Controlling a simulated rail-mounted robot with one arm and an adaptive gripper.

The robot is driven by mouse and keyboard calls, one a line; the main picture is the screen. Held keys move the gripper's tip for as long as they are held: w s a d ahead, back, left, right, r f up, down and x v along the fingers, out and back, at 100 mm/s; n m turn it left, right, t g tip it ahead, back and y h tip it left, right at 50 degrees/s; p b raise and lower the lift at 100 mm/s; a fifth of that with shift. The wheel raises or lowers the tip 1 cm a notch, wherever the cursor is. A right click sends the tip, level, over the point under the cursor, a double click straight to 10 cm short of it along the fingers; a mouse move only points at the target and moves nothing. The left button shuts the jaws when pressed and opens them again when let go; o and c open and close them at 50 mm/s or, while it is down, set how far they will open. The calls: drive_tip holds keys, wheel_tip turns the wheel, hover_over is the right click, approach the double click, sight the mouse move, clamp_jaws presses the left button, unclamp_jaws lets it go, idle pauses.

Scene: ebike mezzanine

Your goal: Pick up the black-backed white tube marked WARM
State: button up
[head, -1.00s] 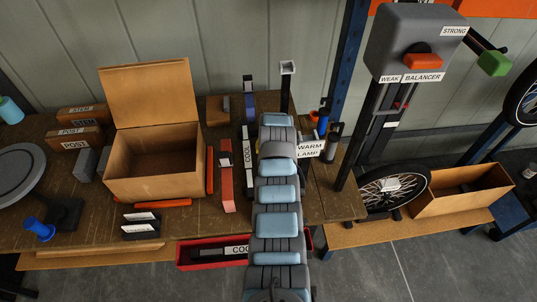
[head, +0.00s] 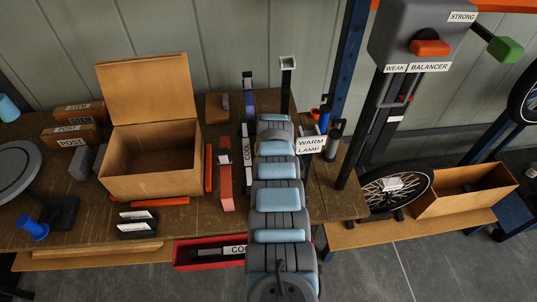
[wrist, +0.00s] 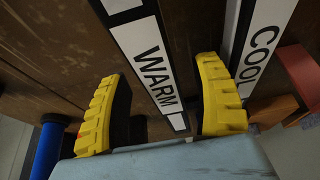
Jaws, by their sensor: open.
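The white tube marked WARM (wrist: 150,55), with black bands and dark edges, lies on the brown wooden bench in the wrist view. My gripper (wrist: 162,75) is open, with one yellow ribbed finger on each side of the tube. The tube runs through the gap between the fingers, nearer the right one. I cannot tell whether either finger touches it. In the head view my arm hides the WARM tube and my gripper.
A similar tube marked COOL (wrist: 258,45) lies just right of the right finger. A blue cylinder (wrist: 47,150) is at lower left. In the head view a WARM LAMP sign (head: 311,145) stands right of my arm, and an open wooden box (head: 150,180) stands left.

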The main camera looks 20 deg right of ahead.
clamp_jaws()
idle(0.5)
